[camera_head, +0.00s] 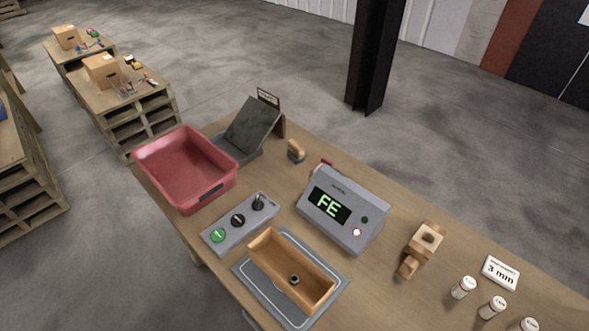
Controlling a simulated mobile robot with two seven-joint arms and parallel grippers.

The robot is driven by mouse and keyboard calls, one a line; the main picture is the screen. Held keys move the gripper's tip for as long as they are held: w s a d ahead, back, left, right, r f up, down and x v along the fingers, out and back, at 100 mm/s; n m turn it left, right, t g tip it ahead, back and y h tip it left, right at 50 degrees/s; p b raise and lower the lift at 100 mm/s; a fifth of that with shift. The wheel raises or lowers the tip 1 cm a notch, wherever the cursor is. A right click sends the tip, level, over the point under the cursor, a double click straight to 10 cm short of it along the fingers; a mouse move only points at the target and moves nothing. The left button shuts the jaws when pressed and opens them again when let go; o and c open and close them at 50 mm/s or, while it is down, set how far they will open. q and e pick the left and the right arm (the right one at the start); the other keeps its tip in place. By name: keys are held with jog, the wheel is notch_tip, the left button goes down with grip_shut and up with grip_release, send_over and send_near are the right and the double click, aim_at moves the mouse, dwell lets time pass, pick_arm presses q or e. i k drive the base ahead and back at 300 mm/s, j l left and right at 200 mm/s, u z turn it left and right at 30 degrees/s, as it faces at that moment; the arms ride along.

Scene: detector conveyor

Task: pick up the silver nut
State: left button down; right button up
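A small dark grey nut (294,279) lies inside an open wooden box (262,247), on its floor toward the front right end. At this size its silver finish is hard to make out. The box sits on a grey plate (335,271) with a pale outline on the table. Neither of my grippers shows in the head view.
A red bin (222,187) stands at the table's left, beside a control panel (214,237). Behind the box is a grey detector (352,234) reading "FE". Wooden blocks (424,240), a "3 mm" sign (500,272) and white jars (463,287) stand to the right.

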aim_at(293, 279)
jog(key=l+u, duration=0.15)
jog(key=k+l+u, duration=0.2)
jog(key=l+u, duration=0.15)
jog(key=l, duration=0.2)
jog(key=i+j+z, duration=0.1)
jog(key=j+z, duration=0.2)
jog(key=i+j+z, duration=0.45)
jog(key=j, duration=0.2)
jog(key=i+j+z, duration=0.1)
jog(key=j+z, duration=0.15)
jog(key=i+j+z, duration=0.2)
jog(key=j, duration=0.25)
jog(key=j+z, duration=0.25)
jog(key=j, duration=0.15)
